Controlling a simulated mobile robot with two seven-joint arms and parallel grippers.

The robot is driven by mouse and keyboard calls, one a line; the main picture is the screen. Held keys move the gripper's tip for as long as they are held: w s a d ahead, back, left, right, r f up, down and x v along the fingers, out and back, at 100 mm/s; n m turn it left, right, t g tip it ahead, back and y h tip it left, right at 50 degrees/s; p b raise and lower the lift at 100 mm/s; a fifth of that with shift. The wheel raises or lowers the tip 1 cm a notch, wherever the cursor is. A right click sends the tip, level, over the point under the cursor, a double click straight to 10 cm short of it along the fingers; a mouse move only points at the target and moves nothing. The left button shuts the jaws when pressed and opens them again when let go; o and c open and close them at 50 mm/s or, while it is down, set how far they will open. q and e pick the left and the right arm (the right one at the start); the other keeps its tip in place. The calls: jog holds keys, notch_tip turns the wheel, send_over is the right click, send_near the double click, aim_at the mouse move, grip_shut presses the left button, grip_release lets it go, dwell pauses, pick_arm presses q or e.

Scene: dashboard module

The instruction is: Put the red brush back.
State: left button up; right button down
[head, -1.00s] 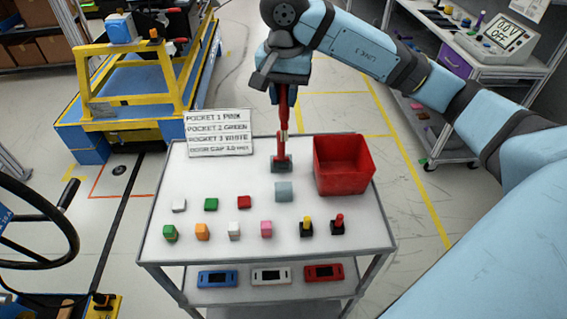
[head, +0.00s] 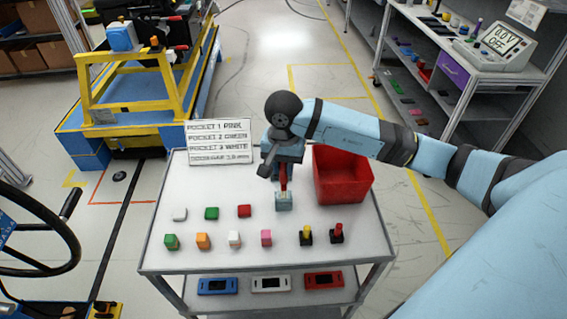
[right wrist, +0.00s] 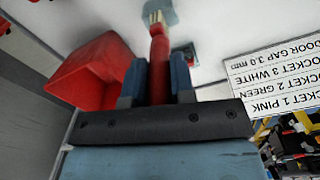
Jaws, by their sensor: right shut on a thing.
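My right gripper (head: 284,168) is shut on the red brush (head: 284,184), which hangs upright below it. In the right wrist view the brush's red handle (right wrist: 158,62) runs between the two fingers of the gripper (right wrist: 157,80). The brush's lower end is at a small pale grey-blue block (head: 284,203) on the white table top (head: 190,245). The block also shows at the top of the right wrist view (right wrist: 158,12). I cannot tell whether the brush is inside the block or only above it. My left gripper is not in view.
A red bin (head: 343,178) stands close to the right of the brush. A sign (head: 219,142) stands at the table's back left. Several small coloured blocks and a yellow-topped and a red-topped piece (head: 337,234) stand in front.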

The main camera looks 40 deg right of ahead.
jog(key=shift+f+b, duration=0.3)
jog(key=shift+b, duration=0.15)
jog(key=c, duration=1)
grip_release()
jog(key=shift+r, duration=0.1)
jog(key=shift+o, duration=0.2)
jog(key=shift+r+p, duration=0.2)
jog(key=shift+p, duration=0.15)
jog(key=shift+r, duration=0.35)
notch_tip(320, 180, up, 11)
jog(key=shift+f+b, duration=0.15)
jog(key=shift+b, duration=0.8)
jog(key=shift+r, duration=0.35)
